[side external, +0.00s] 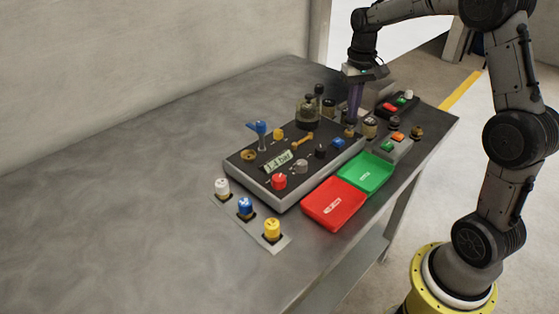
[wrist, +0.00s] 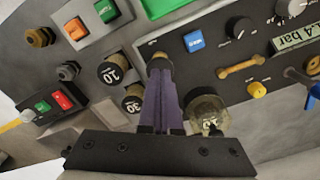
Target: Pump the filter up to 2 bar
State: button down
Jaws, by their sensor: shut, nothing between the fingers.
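My gripper (side external: 353,124) points down at the far right end of the dark control box (side external: 240,167), its purple fingers shut with nothing between them. In the wrist view the fingertips (wrist: 160,72) are right over a dark, brass-toned knob (wrist: 159,61), which also shows in the side view (side external: 349,132). I cannot tell whether they touch it. The display (side external: 278,161) reads 1.4 bar; it is partly cut off in the wrist view (wrist: 296,37). A clear bowl with a dark cap (side external: 308,112), perhaps the filter, stands behind the box, and beside the fingers in the wrist view (wrist: 207,112).
A blue-handled tap (side external: 258,130), brass lever (side external: 302,139) and red knob (side external: 279,181) rise from the box. Red (side external: 333,205) and green (side external: 366,172) trays lie in front. Weights marked 10 (wrist: 115,70) and 30 (wrist: 134,101) stand near the fingers. The table's left is clear.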

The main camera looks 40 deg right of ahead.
jog(key=shift+f, duration=1.15)
jog(key=shift+r, duration=1.7)
jog(key=shift+f, duration=0.1)
jog(key=shift+r, duration=1.9)
